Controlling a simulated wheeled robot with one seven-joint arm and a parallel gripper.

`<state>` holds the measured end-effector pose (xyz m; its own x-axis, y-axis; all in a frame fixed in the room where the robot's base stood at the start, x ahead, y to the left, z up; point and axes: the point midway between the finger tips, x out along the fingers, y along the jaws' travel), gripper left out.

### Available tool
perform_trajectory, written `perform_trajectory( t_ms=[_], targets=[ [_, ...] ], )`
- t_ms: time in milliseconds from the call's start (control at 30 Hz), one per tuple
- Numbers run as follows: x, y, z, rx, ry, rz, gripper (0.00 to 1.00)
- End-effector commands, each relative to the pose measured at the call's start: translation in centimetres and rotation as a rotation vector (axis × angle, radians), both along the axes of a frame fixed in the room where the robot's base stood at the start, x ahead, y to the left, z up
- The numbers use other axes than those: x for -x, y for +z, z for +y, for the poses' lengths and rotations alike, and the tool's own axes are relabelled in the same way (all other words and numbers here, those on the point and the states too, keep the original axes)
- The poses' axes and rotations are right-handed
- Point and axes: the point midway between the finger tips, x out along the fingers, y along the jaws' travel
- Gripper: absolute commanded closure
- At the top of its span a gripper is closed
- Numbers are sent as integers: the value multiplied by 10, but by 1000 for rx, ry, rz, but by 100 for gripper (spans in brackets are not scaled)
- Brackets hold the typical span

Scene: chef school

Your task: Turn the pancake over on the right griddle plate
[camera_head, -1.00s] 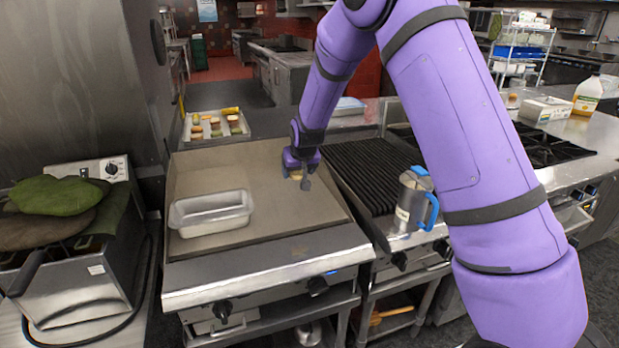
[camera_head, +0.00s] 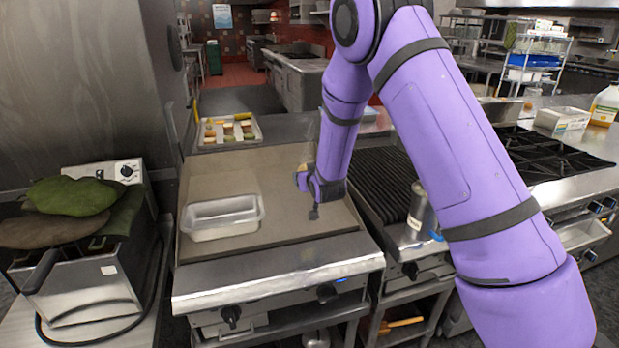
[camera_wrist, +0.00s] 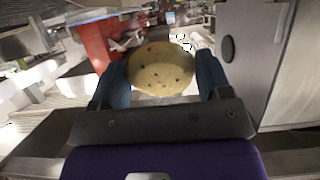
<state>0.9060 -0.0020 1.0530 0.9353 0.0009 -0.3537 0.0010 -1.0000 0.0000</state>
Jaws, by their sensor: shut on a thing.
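A pale tan, dark-speckled pancake (camera_wrist: 160,75) is held between the two dark blue fingers of my gripper (camera_wrist: 163,68) in the wrist view. My gripper (camera_head: 307,172) is above the right part of the flat griddle plate (camera_head: 283,210) in the head view. There it is tipped sideways, with its fingers toward the upper left. Only a small yellowish patch of the pancake shows there; my gripper hides most of it. The wrist view looks across the kitchen rather than down at the plate.
A tray of food pieces (camera_head: 203,137) stands behind. The griddle's front middle is clear.

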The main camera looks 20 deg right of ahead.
Motion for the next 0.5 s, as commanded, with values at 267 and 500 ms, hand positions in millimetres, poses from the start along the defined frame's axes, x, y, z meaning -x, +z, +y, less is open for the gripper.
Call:
perform_trajectory(
  t_ms=[267, 500],
  targets=[
    [-5, -6, -1, 1, -2, -205, 52],
    [-12, -8, -1, 1, -2, -400, 52]
  ],
)
